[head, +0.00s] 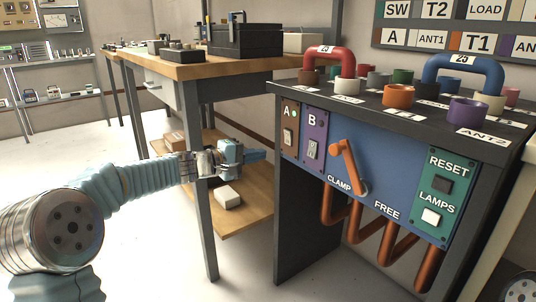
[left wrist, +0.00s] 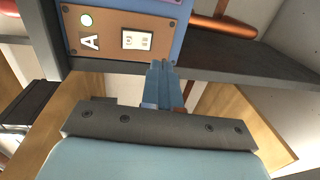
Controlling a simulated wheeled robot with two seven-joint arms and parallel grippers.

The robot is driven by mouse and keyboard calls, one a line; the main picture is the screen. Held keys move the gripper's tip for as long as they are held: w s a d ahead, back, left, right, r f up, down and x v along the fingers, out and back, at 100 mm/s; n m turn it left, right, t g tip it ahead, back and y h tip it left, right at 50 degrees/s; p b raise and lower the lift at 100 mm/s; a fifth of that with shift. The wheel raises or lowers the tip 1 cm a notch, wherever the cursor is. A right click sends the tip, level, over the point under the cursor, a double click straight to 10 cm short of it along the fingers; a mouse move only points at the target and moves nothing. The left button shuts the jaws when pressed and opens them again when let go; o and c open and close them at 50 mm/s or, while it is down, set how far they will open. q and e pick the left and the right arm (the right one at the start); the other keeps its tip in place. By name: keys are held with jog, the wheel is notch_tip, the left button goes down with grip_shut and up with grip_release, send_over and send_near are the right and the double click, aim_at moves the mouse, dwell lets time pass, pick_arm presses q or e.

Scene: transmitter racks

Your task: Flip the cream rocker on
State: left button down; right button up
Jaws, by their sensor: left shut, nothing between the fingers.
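The cream rocker (head: 289,137) sits on the brown panel marked A (head: 289,115), at the left end of the blue console front. In the left wrist view the rocker (left wrist: 137,40) is a pale rectangle in a frame with small marks on its face. My left gripper (head: 262,154) is shut and empty, pointing at the console from the left. In the left wrist view its fingertips (left wrist: 161,65) are near the panel's edge, beside the rocker; I cannot tell whether they touch the panel. My right gripper is not in view.
A purple panel B (head: 314,128) with a grey rocker is beside panel A. An orange CLAMP/FREE lever (head: 346,166) and a green RESET/LAMPS panel (head: 449,190) are farther right. Copper pipes (head: 375,245) hang below. A wooden workbench (head: 215,67) stands behind my left arm.

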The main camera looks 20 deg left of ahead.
pick_arm(q)
jog(key=v, duration=0.6)
jog(key=shift+s+f, duration=0.15)
jog(key=shift+f, duration=0.55)
jog(key=shift+a, duration=0.1)
jog(key=s+d+f+m+g+y, duration=0.1)
jog(key=s+d+f+g+y, duration=0.2)
jog(key=f, duration=1)
jog(key=s+d+f+g+y, duration=0.1)
jog(key=s+d+f+g, duration=0.3)
jog(key=f, duration=1)
jog(key=s+d+f+m+g+y, duration=0.1)
jog(key=s+f+g, duration=0.3)
jog(key=f, duration=0.9)
jog(key=s+d+f+m+g+y, duration=0.1)
jog(key=s+d+f+m, duration=0.2)
jog(key=s+f, duration=0.45)
jog(key=s+d+f+m, duration=0.2)
jog(key=s+d+f, duration=0.15)
jog(key=s, duration=0.65)
notch_tip(320, 180, up, 13)
jog(key=s+m+p, duration=0.1)
jog(key=p, duration=1.2)
jog(key=shift+s+d+p, duration=0.35)
jog(key=shift+d+p, duration=0.05)
jog(key=shift+d, duration=0.05)
